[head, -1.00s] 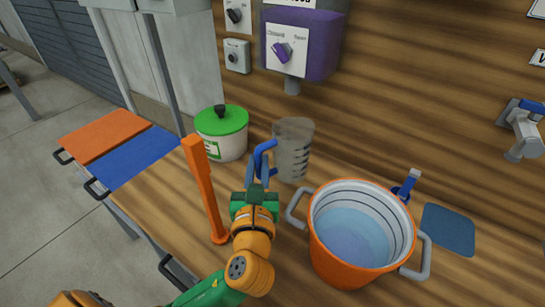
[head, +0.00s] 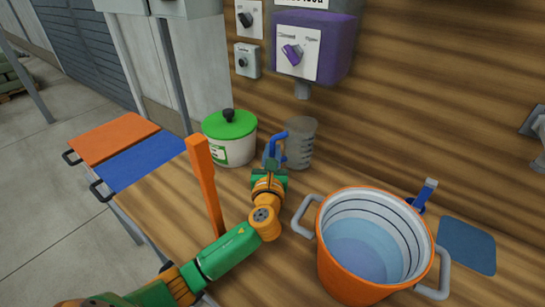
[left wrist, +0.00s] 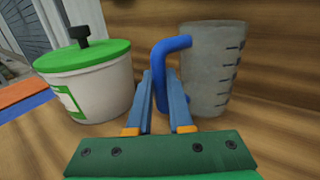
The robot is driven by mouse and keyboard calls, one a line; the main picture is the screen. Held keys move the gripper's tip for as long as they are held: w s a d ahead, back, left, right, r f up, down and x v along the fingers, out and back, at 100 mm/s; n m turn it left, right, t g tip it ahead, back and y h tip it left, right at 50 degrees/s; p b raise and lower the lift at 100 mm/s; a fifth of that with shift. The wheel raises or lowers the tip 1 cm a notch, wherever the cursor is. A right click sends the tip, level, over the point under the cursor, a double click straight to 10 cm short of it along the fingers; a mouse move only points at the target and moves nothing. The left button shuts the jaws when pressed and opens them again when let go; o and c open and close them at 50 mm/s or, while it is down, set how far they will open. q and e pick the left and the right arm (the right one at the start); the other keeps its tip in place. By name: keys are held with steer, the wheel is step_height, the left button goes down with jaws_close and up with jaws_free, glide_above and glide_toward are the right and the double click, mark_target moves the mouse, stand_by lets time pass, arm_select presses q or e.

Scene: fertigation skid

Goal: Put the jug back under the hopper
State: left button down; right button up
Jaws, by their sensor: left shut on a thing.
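The jug (head: 300,145) is a translucent grey measuring cup with dark marks and a blue handle (head: 280,137). It stands upright beside the green-lidded pot, below the purple hopper (head: 325,45) and its grey spout (head: 302,90). My left gripper (head: 273,160) is shut on the jug's handle. In the left wrist view its blue fingers (left wrist: 162,103) flank the handle (left wrist: 162,68), with the jug body (left wrist: 213,70) to the right. I cannot tell whether the jug's base touches the bench. The jug looks empty. My right gripper is out of view.
A white pot with a green lid (head: 229,127) stands left of the jug. An orange upright post (head: 205,185) is close to my left arm. An orange bucket of water (head: 335,250) stands at front right.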

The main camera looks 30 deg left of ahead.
arm_select(q)
steer(key=shift+f, duration=0.65)
steer(key=shift+s+f, duration=0.1)
steer(key=shift+f, duration=0.1)
steer(key=c, duration=0.8)
jaws_free()
steer(key=shift+r, duration=0.1)
steer(key=shift+s+d+r, duration=0.1)
steer(key=shift+d+r, duration=0.05)
steer(key=v, duration=1.1)
steer(key=shift+s+d, duration=0.1)
steer(key=shift+s, duration=0.3)
